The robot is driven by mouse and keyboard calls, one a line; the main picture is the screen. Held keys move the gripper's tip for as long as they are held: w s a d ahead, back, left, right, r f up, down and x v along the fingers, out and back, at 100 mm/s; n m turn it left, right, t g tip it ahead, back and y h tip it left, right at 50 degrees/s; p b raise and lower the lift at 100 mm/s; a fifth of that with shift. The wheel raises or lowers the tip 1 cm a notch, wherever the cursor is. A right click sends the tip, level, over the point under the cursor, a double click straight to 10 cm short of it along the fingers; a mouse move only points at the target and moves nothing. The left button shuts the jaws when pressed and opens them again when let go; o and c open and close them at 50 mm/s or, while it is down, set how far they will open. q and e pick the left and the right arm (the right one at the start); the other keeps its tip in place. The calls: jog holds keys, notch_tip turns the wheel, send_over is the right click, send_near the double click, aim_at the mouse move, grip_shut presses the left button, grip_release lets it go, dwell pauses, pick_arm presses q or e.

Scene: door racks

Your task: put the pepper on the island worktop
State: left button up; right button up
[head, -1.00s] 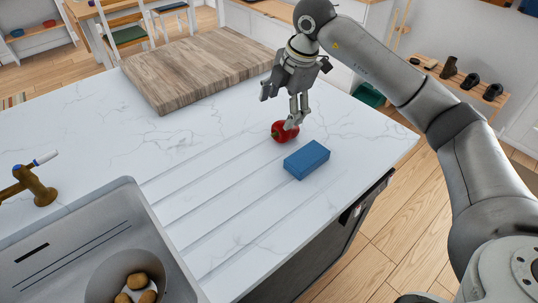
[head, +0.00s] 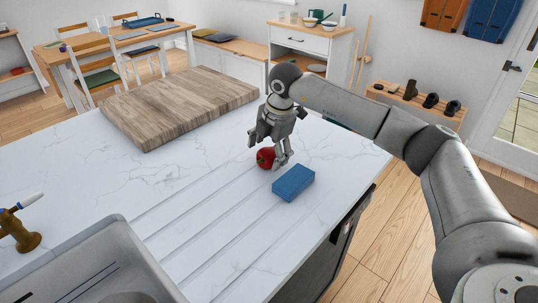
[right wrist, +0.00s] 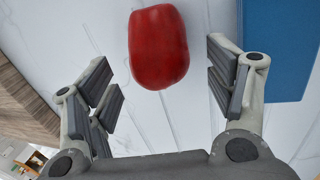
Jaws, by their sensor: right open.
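The red pepper (head: 266,158) rests on the white marbled island worktop (head: 180,180), near the grooved part. It also shows in the right wrist view (right wrist: 158,47), just beyond and between the fingers. My right gripper (head: 267,156) is open above and around the near side of the pepper, with no visible grip on it. In the right wrist view its fingers (right wrist: 165,85) stand wide apart, with a gap to the pepper on both sides. My left gripper is not in view.
A blue block (head: 293,183) lies on the worktop close to the pepper, beside my right finger. A wooden board (head: 180,100) lies behind. The sink (head: 85,265) and brass tap (head: 22,238) are at the lower left. The grooved area left of the pepper is clear.

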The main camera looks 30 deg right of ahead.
jog(key=shift+x, duration=1.45)
jog(key=shift+d+r, duration=0.1)
jog(key=c, duration=1.2)
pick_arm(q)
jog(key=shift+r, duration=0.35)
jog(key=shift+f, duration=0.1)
pick_arm(e)
jog(key=shift+r, duration=0.1)
